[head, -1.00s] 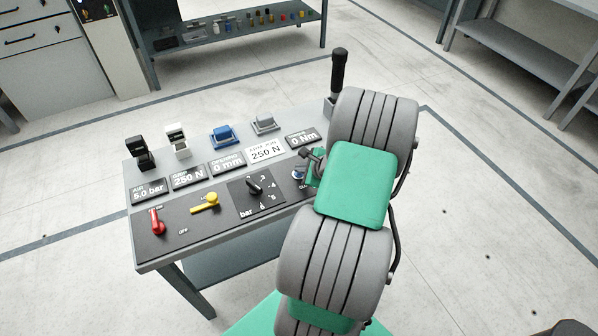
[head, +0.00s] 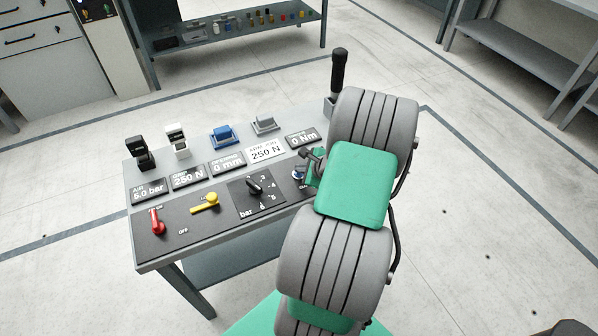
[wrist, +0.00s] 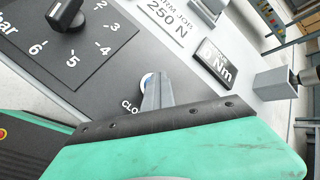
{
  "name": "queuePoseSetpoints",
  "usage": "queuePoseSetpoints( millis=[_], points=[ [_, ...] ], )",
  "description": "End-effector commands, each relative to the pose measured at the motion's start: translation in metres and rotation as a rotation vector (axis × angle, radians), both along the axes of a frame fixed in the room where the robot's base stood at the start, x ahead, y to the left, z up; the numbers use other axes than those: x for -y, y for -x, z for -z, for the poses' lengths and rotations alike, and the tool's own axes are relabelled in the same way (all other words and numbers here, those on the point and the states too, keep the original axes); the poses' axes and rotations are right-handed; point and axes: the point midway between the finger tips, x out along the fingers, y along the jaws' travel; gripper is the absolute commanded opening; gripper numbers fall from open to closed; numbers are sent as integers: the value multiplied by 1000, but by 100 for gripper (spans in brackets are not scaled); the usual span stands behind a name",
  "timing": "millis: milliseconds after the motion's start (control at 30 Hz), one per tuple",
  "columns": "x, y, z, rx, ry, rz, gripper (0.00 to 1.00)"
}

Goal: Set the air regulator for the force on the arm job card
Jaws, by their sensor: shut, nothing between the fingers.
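The air regulator is a black pointer knob (head: 255,186) on a dark square dial plate marked in bar, with numbers around it. Part of the knob (wrist: 66,14) shows at the top left of the wrist view. The AIR display (head: 148,191) appears to read 5.0 bar. The white arm job card (head: 265,150) reads 250 N. The grip display (head: 188,177) reads 250 N. My gripper (wrist: 158,90) is shut and empty over the panel by a round blue-and-white control (wrist: 147,83), right of the dial. Whether it touches that control cannot be told.
A red lever (head: 157,222) and a yellow lever (head: 206,203) stand left of the dial. Black, white, blue and grey blocks line the bench's back edge. A tall black handle (head: 339,70) rises at the back right corner. My arm covers the bench's right end.

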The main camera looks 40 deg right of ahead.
Motion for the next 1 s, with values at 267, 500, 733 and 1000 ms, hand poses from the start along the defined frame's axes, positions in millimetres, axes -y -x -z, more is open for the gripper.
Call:
queuePoseSetpoints(
  millis=[267, 500, 733, 1000],
  points=[
    [-1, 0, 1, -2, -1, 0, 0],
    [-1, 0, -7, -1, -2, 0, 0],
    [0, 0, -19, -1, -2, 0, 0],
    [0, 0, -18, -1, -1, -1, 0]
  ],
)
